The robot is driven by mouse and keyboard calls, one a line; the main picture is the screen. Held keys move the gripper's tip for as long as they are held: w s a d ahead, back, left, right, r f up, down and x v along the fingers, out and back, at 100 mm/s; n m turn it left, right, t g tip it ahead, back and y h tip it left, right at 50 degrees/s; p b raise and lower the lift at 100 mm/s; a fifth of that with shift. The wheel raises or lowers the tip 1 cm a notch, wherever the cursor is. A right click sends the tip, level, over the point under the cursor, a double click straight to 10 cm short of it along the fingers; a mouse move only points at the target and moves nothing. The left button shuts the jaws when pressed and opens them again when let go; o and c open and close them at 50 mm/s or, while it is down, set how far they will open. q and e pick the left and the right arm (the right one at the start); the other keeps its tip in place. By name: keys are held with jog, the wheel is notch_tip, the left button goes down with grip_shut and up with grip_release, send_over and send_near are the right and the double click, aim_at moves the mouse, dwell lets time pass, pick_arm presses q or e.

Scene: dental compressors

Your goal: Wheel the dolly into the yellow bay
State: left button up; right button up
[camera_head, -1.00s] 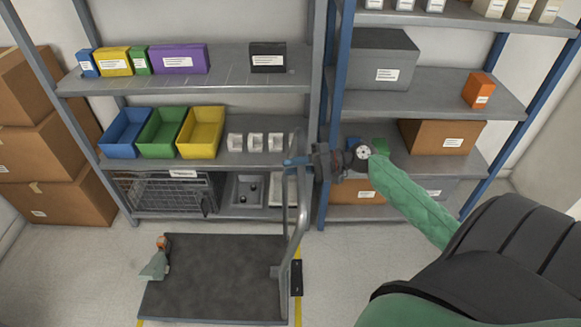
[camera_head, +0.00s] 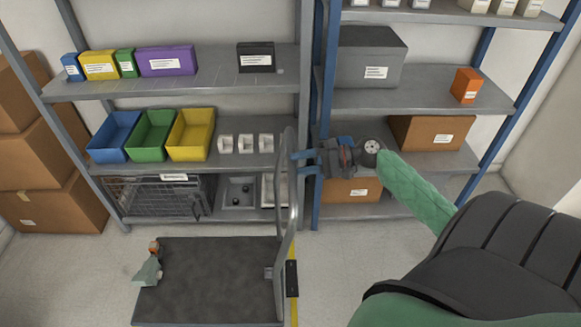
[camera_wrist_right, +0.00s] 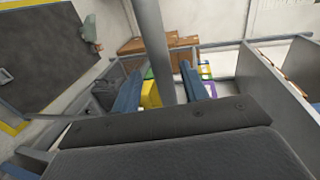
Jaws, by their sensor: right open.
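The dolly has a dark flat platform (camera_head: 208,282) on the floor in front of the shelves, with a grey tubular handle (camera_head: 292,215) rising at its right end. Yellow floor tape (camera_head: 294,310) of the bay shows along the platform's right side. My right gripper (camera_head: 298,160) is open at the upper part of the handle, to its right. In the right wrist view, the handle post (camera_wrist_right: 163,45) appears between the two blue fingers (camera_wrist_right: 163,88), which are apart; I cannot tell how deep it sits between them. My left gripper is not in view.
A small grey-green item with an orange top (camera_head: 149,266) is at the platform's left edge. Shelving with bins (camera_head: 150,135) stands close behind the dolly, and a second rack (camera_head: 420,100) stands to the right. Cardboard boxes (camera_head: 60,200) are stacked at the left. Floor left of the dolly is clear.

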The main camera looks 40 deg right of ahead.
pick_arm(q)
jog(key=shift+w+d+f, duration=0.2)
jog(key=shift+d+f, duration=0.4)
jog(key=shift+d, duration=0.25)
pick_arm(e)
jog(key=v, duration=0.3)
jog(key=shift+s+d, duration=0.2)
jog(key=shift+d, duration=0.15)
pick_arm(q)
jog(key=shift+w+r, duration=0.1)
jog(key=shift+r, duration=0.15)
